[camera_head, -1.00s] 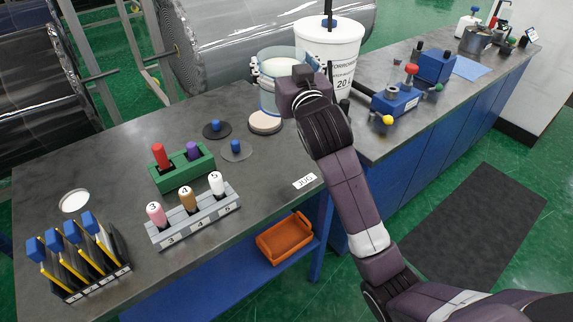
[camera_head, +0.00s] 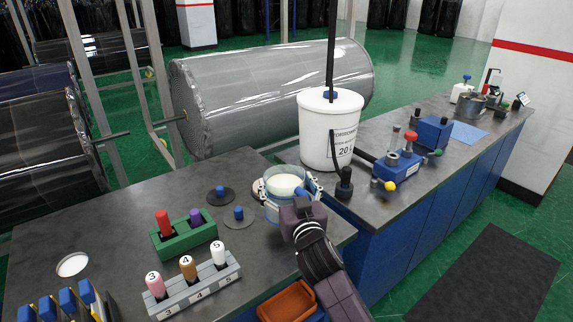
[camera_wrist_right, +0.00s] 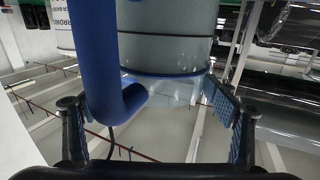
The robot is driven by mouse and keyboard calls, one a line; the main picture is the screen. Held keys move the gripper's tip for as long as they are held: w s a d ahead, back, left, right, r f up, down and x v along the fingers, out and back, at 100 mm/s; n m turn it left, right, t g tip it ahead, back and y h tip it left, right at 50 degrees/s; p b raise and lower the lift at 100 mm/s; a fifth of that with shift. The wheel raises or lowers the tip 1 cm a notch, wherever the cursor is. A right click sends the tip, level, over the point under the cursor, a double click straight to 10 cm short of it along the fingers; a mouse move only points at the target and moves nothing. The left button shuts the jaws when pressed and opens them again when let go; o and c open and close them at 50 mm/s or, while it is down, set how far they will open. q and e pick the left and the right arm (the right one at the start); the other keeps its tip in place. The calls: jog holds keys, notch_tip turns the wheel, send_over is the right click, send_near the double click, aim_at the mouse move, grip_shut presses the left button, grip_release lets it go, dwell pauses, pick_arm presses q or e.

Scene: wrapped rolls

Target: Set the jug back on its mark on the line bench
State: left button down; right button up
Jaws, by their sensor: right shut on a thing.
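The jug (camera_head: 272,208) is clear with blue bands, a blue handle and a pale content. It is upright over the front right part of the near line bench (camera_head: 130,208). My right gripper (camera_head: 292,187) is shut around its body, with a finger on each side. In the right wrist view the jug (camera_wrist_right: 170,55) and its blue handle (camera_wrist_right: 103,70) stand between the padded fingers (camera_wrist_right: 160,115). I cannot tell whether its base touches the bench. The JUG label and any mark there are hidden behind the jug and my arm. My left gripper is out of view.
A white bucket (camera_head: 318,120) stands close behind the jug. Discs with blue knobs (camera_head: 239,216), a green holder (camera_head: 186,236) and a grey numbered rack (camera_head: 200,287) are to the left.

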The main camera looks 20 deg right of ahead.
aim_at(287, 200)
jog(key=shift+f, duration=2.4)
jog(key=o, duration=2.1)
jog(key=shift+s+f, duration=0.1)
jog(key=shift+f, duration=0.2)
jog(key=shift+r, duration=0.1)
jog(key=s+b, duration=0.2)
jog(key=s, duration=1)
jog(key=shift+a, duration=0.3)
